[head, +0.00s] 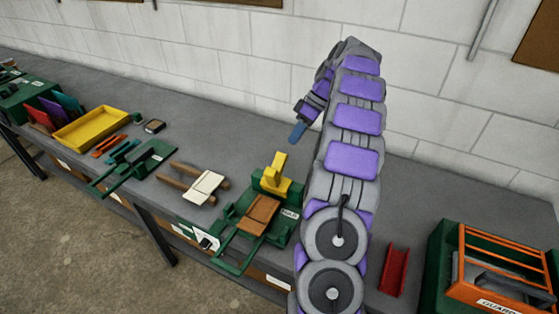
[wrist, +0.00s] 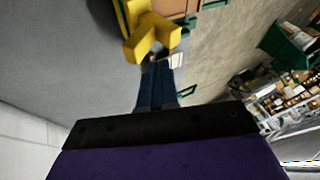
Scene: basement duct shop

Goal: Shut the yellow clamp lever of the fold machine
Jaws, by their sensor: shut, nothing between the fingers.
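The fold machine (head: 235,248) is a green machine on the bench with a "FOLD" label and a brown sheet (head: 258,215) on it. Its yellow clamp lever (head: 277,172) stands up at the machine's back edge. The lever also shows at the top of the wrist view (wrist: 152,36), just beyond my fingertips. My gripper (head: 297,134) is shut and empty, pointing down above the bench, up and to the right of the lever in the head view. In the wrist view my blue fingers (wrist: 157,84) are together, and a gap to the lever cannot be judged.
Left of the machine are a cream sheet on a wooden stand (head: 203,187), another green machine (head: 140,160) and a yellow tray (head: 90,128). At right are a red channel (head: 394,270) and an orange-barred guard machine (head: 500,265). Bare bench lies behind the lever.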

